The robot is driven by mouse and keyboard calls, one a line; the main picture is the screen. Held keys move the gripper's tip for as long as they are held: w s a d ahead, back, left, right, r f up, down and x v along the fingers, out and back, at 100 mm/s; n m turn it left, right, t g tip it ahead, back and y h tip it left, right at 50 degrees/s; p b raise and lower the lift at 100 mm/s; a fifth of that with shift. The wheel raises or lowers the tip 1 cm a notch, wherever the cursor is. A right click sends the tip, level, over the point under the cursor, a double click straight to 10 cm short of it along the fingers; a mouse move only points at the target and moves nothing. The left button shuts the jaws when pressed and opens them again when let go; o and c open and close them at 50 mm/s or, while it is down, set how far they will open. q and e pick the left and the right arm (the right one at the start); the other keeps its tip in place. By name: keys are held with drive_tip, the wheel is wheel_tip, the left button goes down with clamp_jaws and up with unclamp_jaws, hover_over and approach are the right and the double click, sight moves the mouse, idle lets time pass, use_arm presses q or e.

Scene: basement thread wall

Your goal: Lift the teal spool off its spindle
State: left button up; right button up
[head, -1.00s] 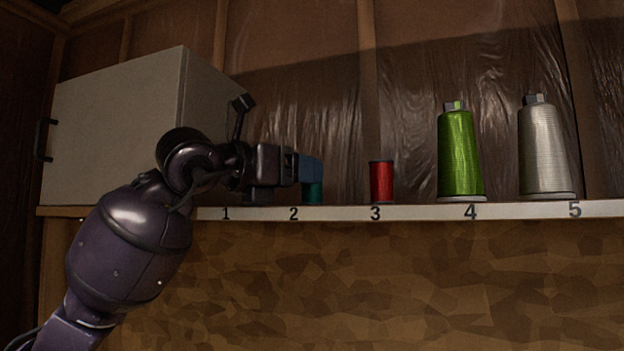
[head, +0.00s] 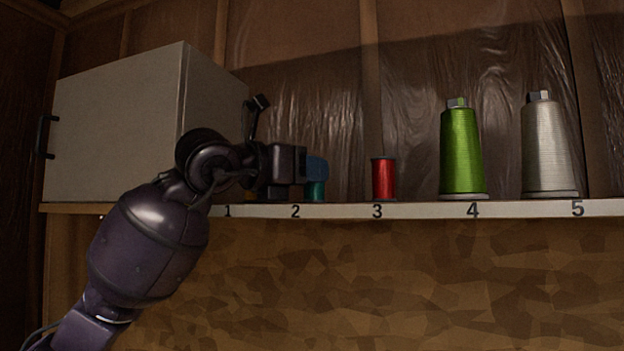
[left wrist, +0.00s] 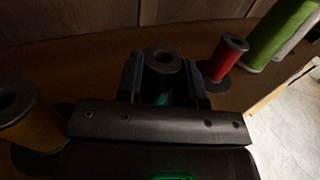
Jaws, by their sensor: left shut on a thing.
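The teal spool (head: 316,190) stands at number 2 on the shelf, its lower part showing under my left gripper's blue fingers. My left gripper (head: 317,168) reaches in from the left and is shut on the spool. In the left wrist view the spool's dark round top with a hole (left wrist: 163,60) sits between the two fingers (left wrist: 162,84), with a little teal below it. The spindle is hidden. Whether the spool's base touches the shelf, I cannot tell. My right gripper is not in view.
A red spool (head: 384,180) stands right of the gripper at number 3. Larger green (head: 461,150) and silver (head: 549,145) cones stand farther right. A grey cabinet (head: 120,125) is at the left. A yellow spool (left wrist: 28,122) is close at left in the wrist view.

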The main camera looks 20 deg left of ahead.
use_arm(q)
drive_tip(key=shift+r, duration=0.1)
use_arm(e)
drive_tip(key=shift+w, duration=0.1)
use_arm(q)
drive_tip(key=shift+r, duration=0.25)
wheel_tip(320, 180, up, 8)
drive_tip(key=shift+r, duration=0.65)
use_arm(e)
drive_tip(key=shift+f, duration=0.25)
use_arm(q)
drive_tip(key=shift+r, duration=0.15)
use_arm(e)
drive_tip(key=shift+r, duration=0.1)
use_arm(q)
wheel_tip(320, 180, up, 4)
drive_tip(key=shift+f+p, duration=0.1)
drive_tip(key=shift+p, duration=1.05)
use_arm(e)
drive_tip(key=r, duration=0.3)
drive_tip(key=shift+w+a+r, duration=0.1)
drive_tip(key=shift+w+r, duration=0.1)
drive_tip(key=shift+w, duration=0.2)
